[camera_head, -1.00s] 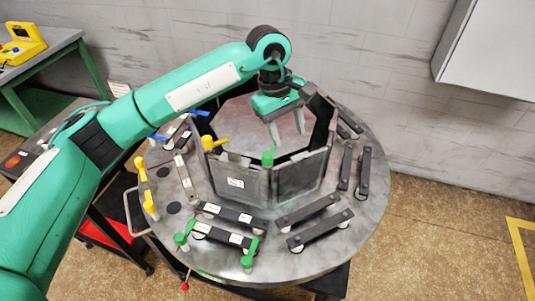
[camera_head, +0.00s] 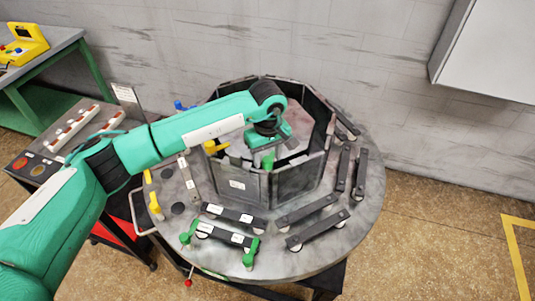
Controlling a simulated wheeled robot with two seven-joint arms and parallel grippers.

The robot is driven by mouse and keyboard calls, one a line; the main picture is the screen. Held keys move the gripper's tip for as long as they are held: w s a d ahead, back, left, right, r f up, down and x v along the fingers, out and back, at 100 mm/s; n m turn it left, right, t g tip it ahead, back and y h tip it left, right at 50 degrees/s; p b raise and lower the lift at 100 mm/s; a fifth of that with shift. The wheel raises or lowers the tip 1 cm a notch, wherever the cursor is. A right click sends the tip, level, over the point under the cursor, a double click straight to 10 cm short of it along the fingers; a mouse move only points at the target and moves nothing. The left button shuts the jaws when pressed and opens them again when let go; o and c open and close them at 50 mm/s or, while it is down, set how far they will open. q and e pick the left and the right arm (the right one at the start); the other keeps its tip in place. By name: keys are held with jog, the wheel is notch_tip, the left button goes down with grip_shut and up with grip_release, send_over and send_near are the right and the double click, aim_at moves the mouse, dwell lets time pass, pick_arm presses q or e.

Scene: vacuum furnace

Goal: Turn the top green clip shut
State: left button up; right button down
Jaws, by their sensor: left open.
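The top green clip (camera_head: 268,161) sits on the upper edge of the dark panel ring, at the joint between two front panels (camera_head: 240,182). My left gripper (camera_head: 279,153) reaches over the ring from the left and points down, just behind the clip as seen from here. Its jaws are open. The fingertips are partly hidden by the clip and panel edge, so I cannot tell whether they touch the clip. My right gripper is out of view.
A yellow clip (camera_head: 215,148) sits on the ring to the left. Dark bars (camera_head: 318,230) lie around the round table (camera_head: 355,225), some with green clips (camera_head: 250,253) at the front. A side table with red and yellow buttons (camera_head: 28,163) stands at left.

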pick_arm(q)
jog(key=shift+f, duration=0.85)
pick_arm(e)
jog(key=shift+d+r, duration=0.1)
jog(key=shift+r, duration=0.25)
pick_arm(q)
jog(key=shift+c, duration=0.4)
jog(key=c, duration=0.9)
jog(key=shift+o, duration=0.2)
jog(key=shift+f+n+b, duration=0.15)
jog(key=shift+n+b, duration=0.15)
jog(key=shift+b, duration=0.25)
jog(key=n+b, duration=0.9)
jog(key=b, duration=0.4)
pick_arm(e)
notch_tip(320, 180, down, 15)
pick_arm(q)
jog(key=n+b, duration=0.5)
jog(key=n, duration=0.1)
jog(key=shift+b, duration=0.4)
jog(key=shift+w+n+b, duration=0.1)
jog(key=shift+n+b, duration=0.3)
jog(key=shift+n, duration=0.2)
jog(key=shift+n+b, duration=0.4)
jog(key=shift+n, duration=0.3)
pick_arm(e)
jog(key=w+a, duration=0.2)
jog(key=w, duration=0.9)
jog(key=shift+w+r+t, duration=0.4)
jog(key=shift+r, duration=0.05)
